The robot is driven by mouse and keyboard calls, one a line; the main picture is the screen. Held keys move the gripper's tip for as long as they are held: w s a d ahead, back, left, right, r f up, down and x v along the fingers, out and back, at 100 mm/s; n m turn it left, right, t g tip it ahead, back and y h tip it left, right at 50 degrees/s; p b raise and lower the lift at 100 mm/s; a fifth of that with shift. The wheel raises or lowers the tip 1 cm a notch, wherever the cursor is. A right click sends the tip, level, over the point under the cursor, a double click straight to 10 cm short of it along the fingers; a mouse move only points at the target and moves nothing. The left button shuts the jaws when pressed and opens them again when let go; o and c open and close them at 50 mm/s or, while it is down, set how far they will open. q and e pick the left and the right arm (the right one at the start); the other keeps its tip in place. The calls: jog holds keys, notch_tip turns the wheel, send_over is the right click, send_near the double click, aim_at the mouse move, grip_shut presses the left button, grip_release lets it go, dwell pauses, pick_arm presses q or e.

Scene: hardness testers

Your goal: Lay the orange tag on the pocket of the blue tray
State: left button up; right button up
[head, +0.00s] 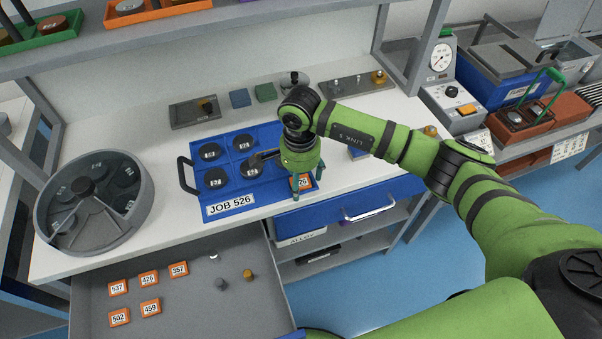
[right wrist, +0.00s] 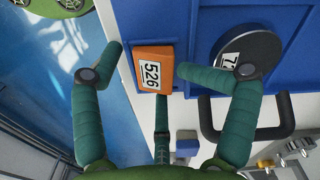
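The orange tag (head: 303,182) reads 526 and is at the right end of the blue tray (head: 238,205), which carries a JOB 526 label. My right gripper (head: 307,186) is directly above the tag, fingers pointing down. In the right wrist view, the spread fingers (right wrist: 148,61) stand around the tag (right wrist: 151,72); there is a gap on the left, and the right fingertip is close to its edge. The tag looks flat over the tray's blue surface (right wrist: 185,18). I cannot tell whether it touches it. Fingers partly hide it in the head view. My left gripper is out of view.
The tray holds several dark discs (head: 211,152) and has a black handle (head: 184,175). An open grey drawer (head: 190,265) below holds several other orange tags (head: 149,279). A round grey carousel (head: 93,240) stands left. Small blocks (head: 240,98) lie behind the tray.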

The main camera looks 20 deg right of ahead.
aim_at(302, 180)
jog(key=shift+s+d+f, duration=0.1)
jog(key=shift+s+f, duration=0.15)
jog(key=shift+s+r, duration=0.15)
jog(key=shift+r, duration=0.05)
jog(key=shift+r, duration=0.1)
jog(key=shift+d+r+p, duration=0.1)
jog(key=shift+r+p, duration=0.55)
jog(key=shift+p, duration=0.2)
jog(key=shift+w+r, duration=0.3)
jog(key=shift+r, duration=0.1)
notch_tip(302, 180, up, 11)
jog(key=b, duration=0.3)
jog(key=shift+r, duration=0.15)
